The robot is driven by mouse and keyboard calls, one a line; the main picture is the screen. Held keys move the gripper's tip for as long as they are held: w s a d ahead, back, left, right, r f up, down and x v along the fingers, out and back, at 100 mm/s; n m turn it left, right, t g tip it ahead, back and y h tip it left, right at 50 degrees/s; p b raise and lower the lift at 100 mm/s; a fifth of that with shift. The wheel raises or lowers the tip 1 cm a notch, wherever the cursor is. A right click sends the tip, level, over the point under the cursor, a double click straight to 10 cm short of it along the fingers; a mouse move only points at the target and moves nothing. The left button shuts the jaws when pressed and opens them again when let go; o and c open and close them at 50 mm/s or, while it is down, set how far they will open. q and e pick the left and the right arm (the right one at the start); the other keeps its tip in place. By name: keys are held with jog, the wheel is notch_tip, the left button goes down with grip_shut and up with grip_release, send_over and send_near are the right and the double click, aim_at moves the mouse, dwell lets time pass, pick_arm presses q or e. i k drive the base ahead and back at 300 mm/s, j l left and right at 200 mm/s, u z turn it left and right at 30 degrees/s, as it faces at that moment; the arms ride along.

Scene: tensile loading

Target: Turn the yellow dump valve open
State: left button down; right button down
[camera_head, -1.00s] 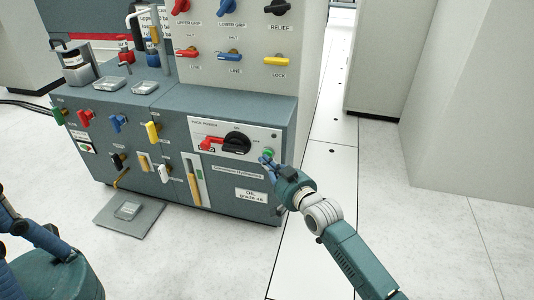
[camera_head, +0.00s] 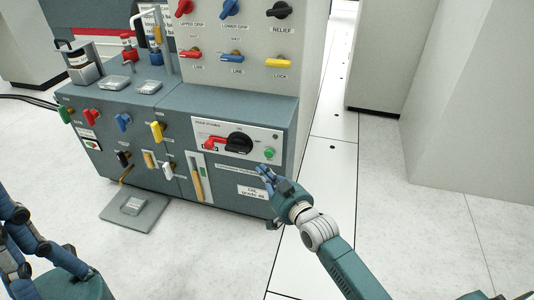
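A yellow valve handle (camera_head: 157,132) sits on the front face of the teal cabinet, left of the power panel, and points roughly up and down. Its label is too small to read. A second yellow handle (camera_head: 278,63), marked LOCK, lies level on the upper grey panel. My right gripper (camera_head: 264,173) is in front of the cabinet's right part, below the power panel and well right of the yellow front handle. It holds nothing that I can see; its finger gap is unclear. My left arm shows at the lower left, but its gripper is not visible.
The front face also has green, red (camera_head: 90,117), blue (camera_head: 122,122), black (camera_head: 124,158) and white (camera_head: 168,171) handles. The power panel has a red and black switch (camera_head: 238,143) and a green button (camera_head: 269,153). A floor plate (camera_head: 150,218) lies in front. Floor to the right is clear.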

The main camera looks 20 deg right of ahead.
aim_at(158, 129)
jog(key=k+j, duration=0.1)
jog(key=j, duration=0.65)
jog(key=k+j, duration=0.1)
jog(key=j, duration=0.6)
